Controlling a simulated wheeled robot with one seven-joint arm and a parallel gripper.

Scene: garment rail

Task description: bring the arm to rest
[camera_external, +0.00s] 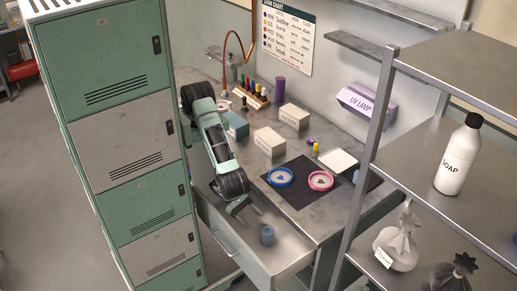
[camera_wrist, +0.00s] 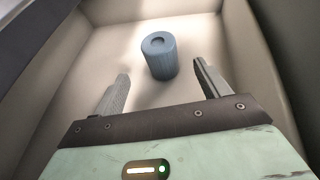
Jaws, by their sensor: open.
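My gripper (camera_external: 246,209) is over the open drawer (camera_external: 235,243) of the workbench, at the end of my green and black arm. Its two grey fingers are spread apart with nothing held between them. A small blue-grey cylinder (camera_external: 267,236) with a recessed top stands upright in the drawer. In the wrist view the cylinder (camera_wrist: 161,60) shows beyond the fingertips, in line with the gap and apart from both fingers.
A green and grey locker (camera_external: 110,60) stands close on the left. A metal shelf with a soap bottle (camera_external: 459,155) is on the right. On the bench are a dark mat (camera_external: 302,199), a blue dish (camera_external: 280,177), a pink dish (camera_external: 320,180) and boxes (camera_external: 270,141).

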